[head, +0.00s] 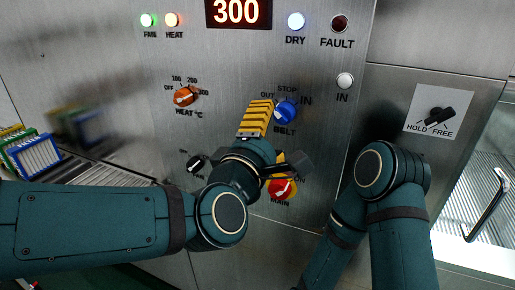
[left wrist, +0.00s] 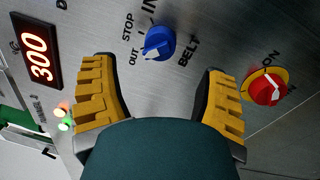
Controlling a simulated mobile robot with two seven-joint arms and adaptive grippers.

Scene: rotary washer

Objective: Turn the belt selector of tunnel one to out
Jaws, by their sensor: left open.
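The blue belt selector knob (head: 285,112) is on the steel panel, with OUT, STOP and IN printed around it and BELT below. In the left wrist view the knob (left wrist: 160,43) has a pale pointer mark on the side towards OUT. My left gripper (head: 270,138) is open and empty in front of the panel. In the left wrist view its yellow fingers (left wrist: 160,72) are spread to either side, with the knob just beyond the tips and apart from them. My right gripper is not in view; only my right arm shows.
A red and yellow main switch (head: 282,188) is below the belt knob, partly hidden by my left gripper. An orange heat knob (head: 185,97) is to the left. A HOLD/FREE lever (head: 437,116) is at the right. Crate-like racks (head: 35,155) stand at the far left.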

